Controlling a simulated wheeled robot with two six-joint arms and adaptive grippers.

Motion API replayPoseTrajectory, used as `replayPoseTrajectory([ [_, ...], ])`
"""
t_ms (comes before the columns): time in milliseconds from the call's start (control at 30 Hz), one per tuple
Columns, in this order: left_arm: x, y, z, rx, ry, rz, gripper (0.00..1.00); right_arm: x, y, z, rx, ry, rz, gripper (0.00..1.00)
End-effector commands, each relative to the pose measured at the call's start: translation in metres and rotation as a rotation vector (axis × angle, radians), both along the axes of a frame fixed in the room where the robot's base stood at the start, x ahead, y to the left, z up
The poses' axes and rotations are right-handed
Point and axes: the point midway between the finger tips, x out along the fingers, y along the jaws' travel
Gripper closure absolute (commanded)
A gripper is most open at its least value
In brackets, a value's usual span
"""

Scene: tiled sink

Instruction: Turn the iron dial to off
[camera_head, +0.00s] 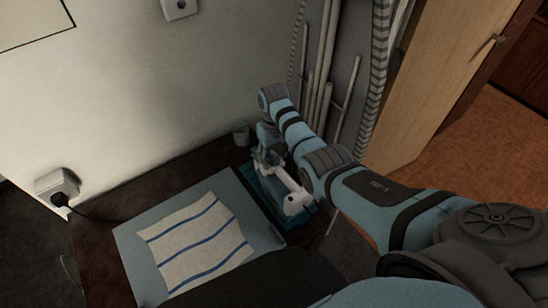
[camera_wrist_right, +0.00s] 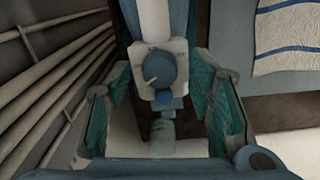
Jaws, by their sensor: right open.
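The iron (camera_head: 293,201) is white and blue and sits at the right end of the dark table, partly hidden by my right arm. In the right wrist view, its round blue-grey dial (camera_wrist_right: 161,68) faces the camera, with a pale pointer mark toward the lower left. A smaller blue knob (camera_wrist_right: 163,99) sits just below the dial. My right gripper (camera_head: 268,152) is over the iron. Its open teal-padded fingers (camera_wrist_right: 162,84) stand on either side of the dial, with gaps visible between. My left gripper is not in view.
A blue-grey board (camera_head: 135,243) holds a striped cloth (camera_head: 195,240) left of the iron. A small cup (camera_head: 241,135) stands behind, near the wall. Vertical pipes (camera_head: 322,75) rise close beside my right arm. A plugged cord runs from the wall socket (camera_head: 58,186).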

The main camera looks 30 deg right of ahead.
Motion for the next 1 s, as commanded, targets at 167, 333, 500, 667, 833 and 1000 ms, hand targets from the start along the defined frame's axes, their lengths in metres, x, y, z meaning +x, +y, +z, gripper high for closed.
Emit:
replayPoseTrajectory([
  [167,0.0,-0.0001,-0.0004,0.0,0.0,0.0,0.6,0.0003,0.0,-0.0024,0.0,-0.001,0.0,0.52],
  [333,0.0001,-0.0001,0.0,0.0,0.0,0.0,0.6,0.0003,0.0001,-0.0019,0.0,-0.001,0.0,0.64],
  [500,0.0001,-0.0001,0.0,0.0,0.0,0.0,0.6,0.0003,0.0001,-0.0018,0.0,-0.001,0.0,0.92],
  [667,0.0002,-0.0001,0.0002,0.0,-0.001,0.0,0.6,0.0003,0.0001,-0.0016,0.0,-0.001,0.002,1.0],
  [833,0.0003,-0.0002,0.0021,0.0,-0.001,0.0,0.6,0.0004,0.0001,-0.0011,0.0,-0.002,0.024,1.0],
  [1000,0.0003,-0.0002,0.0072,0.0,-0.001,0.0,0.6,0.0002,0.0002,-0.0003,0.0,0.0,0.087,1.0],
])
